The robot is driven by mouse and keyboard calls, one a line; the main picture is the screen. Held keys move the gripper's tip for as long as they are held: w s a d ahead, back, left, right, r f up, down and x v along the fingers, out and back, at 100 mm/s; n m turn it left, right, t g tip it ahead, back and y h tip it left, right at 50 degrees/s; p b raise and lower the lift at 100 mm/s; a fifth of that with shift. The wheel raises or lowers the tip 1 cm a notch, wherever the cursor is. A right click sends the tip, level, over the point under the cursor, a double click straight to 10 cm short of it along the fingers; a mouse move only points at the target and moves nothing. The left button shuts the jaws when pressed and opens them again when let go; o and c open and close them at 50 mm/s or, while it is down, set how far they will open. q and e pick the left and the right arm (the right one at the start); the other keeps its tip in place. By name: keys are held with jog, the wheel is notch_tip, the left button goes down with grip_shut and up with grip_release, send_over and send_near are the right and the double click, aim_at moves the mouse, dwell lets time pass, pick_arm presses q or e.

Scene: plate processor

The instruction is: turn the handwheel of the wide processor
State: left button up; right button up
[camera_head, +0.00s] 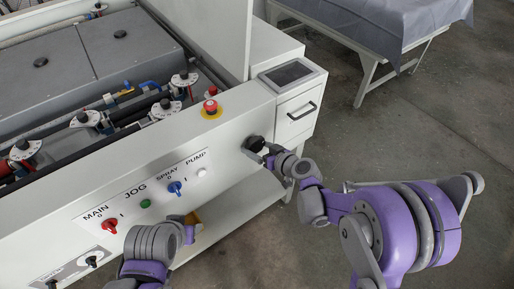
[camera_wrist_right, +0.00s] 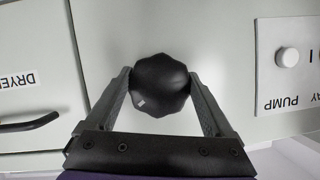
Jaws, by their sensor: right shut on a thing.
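The wide processor (camera_head: 168,150) is a long off-white machine at the left in the head view. Its handwheel (camera_head: 256,143) is a black lobed knob on the front panel, right of the PUMP button. In the right wrist view the handwheel (camera_wrist_right: 160,85) sits between the two fingers, with a small white mark at its lower left. My right gripper (camera_head: 268,150) is shut on the handwheel; its fingers (camera_wrist_right: 161,97) hold it from both sides. My left arm shows at the bottom of the head view, but its fingertips are hidden or too unclear to judge.
A red emergency button (camera_head: 211,107) stands on the top edge. The panel has a red MAIN switch (camera_head: 109,226), a green JOG button (camera_head: 145,203) and a blue SPRAY switch (camera_head: 175,187). A dryer drawer handle (camera_head: 302,111) is right of the handwheel. Open floor (camera_head: 440,110) lies right.

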jog(key=m+y+b, duration=0.2)
jog(key=m, duration=0.1)
jog(key=shift+f+m+g, duration=0.1)
jog(key=shift+m+g, duration=0.2)
jog(key=shift+g, duration=0.1)
pick_arm(q)
notch_tip(320, 180, down, 7)
jog(key=s+b, duration=0.2)
jog(key=b, duration=0.1)
jog(key=shift+r, duration=0.2)
pick_arm(e)
jog(key=shift+m+y, duration=1.1)
jog(key=shift+m, duration=0.8)
jog(key=shift+a+r+g, duration=0.1)
jog(key=shift+r+g, duration=0.1)
jog(key=shift+g, duration=0.1)
jog(key=o, duration=1.1)
jog(key=shift+s, duration=0.1)
pick_arm(q)
jog(key=shift+f+b, duration=0.35)
jog(key=shift+b, duration=0.1)
pick_arm(e)
jog(key=v, duration=1.1)
